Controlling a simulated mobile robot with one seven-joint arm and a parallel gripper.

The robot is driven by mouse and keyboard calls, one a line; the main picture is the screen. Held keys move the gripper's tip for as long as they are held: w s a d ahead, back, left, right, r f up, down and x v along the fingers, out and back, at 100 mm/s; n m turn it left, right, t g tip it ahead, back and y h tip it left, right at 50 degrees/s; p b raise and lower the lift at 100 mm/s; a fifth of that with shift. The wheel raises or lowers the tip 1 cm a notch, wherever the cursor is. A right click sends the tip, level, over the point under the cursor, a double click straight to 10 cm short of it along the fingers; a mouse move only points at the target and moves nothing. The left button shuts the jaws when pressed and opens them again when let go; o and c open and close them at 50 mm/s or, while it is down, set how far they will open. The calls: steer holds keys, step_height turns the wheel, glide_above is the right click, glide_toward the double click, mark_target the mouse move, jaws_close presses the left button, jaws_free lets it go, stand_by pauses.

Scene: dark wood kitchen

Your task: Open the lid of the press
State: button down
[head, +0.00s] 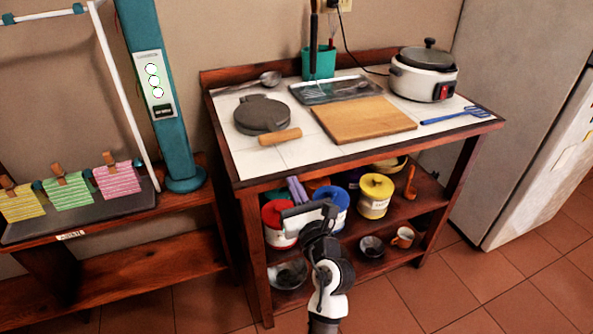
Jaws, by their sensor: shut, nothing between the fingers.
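The press (262,116) is a dark grey round piece on the left part of the white tiled tabletop. Its lid looks down, lying flat over the base. A light wooden handle (280,137) sits at its front edge, toward the tabletop's near side. My gripper (309,211) is white and shut and empty. It appears in front of the table, below the tabletop edge in the picture and apart from the press. Its fingertips are hard to make out against the shelf items behind.
A wooden board (364,120) lies right of the press, with a dark tray (335,89) behind it. A spoon (268,79) lies behind the press. A white cooker (423,75) stands at back right. Cans, including a yellow one (375,197), fill the shelf below.

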mark_target(281, 164)
steer(key=p+x, duration=0.1)
steer(key=x, duration=0.8)
steer(key=shift+a+p, duration=0.15)
steer(key=shift+p, duration=0.25)
steer(key=shift+r, duration=0.15)
